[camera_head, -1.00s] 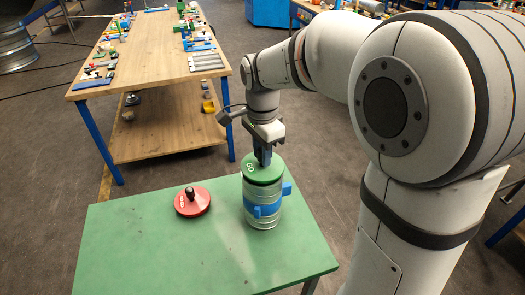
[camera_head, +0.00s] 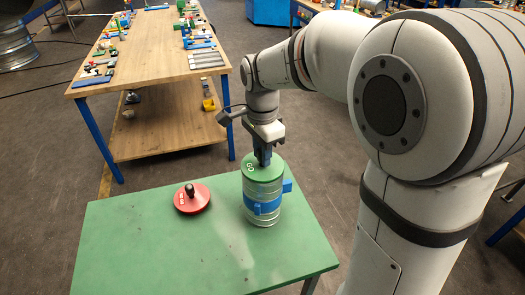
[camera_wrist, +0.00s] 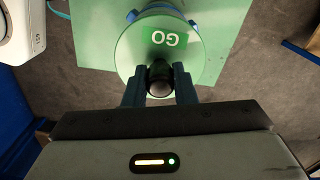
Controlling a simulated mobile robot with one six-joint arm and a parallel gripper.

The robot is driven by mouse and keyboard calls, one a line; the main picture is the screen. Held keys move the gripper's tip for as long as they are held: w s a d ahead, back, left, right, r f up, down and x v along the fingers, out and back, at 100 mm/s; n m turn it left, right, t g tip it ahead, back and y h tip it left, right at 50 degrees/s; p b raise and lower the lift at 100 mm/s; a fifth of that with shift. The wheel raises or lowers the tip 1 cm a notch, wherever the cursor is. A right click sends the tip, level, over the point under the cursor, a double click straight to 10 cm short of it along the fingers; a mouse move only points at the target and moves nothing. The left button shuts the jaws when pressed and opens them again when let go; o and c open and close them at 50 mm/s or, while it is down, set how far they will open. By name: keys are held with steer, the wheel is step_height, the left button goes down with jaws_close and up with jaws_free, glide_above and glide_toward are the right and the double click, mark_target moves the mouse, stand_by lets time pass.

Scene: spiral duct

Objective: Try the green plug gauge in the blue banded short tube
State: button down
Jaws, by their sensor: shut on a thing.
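The green plug gauge (camera_head: 257,171), a disc marked GO, sits at the top of the blue banded short tube (camera_head: 263,217). The tube is ribbed metal with a blue band (camera_head: 266,207) and stands upright on the green table. My gripper (camera_head: 262,162) points down above the tube and is shut on the gauge's dark knob. In the wrist view the green disc (camera_wrist: 135,42) spreads beneath my gripper (camera_wrist: 160,88), the round knob between its two fingers. The disc hides the tube's mouth, so how deep the gauge sits cannot be told.
A red disc gauge with a black knob (camera_head: 192,198) lies on the green table (camera_head: 130,250), left of the tube. The table's front and left are clear. A wooden bench (camera_head: 150,60) with many small parts stands behind.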

steer(key=shift+f, duration=0.1)
stand_by(0.3)
steer(key=c, duration=1.1)
jaws_free()
step_height(320, 180, up, 8)
steer(key=shift+d+f+b, duration=0.1)
steer(key=shift+b, duration=0.4)
steer(key=s+d+f+n+t, duration=0.1)
steer(key=s+d+f+n, duration=0.2)
steer(key=s+d+n, duration=0.2)
steer(key=s+d+f+n+t, duration=0.2)
steer(key=s+d+f+n, duration=0.2)
steer(key=s+n, duration=0.3)
steer(key=s+d, duration=0.1)
steer(key=s, duration=0.4)
steer(key=shift+d+n, duration=0.2)
steer(key=shift+n, duration=0.1)
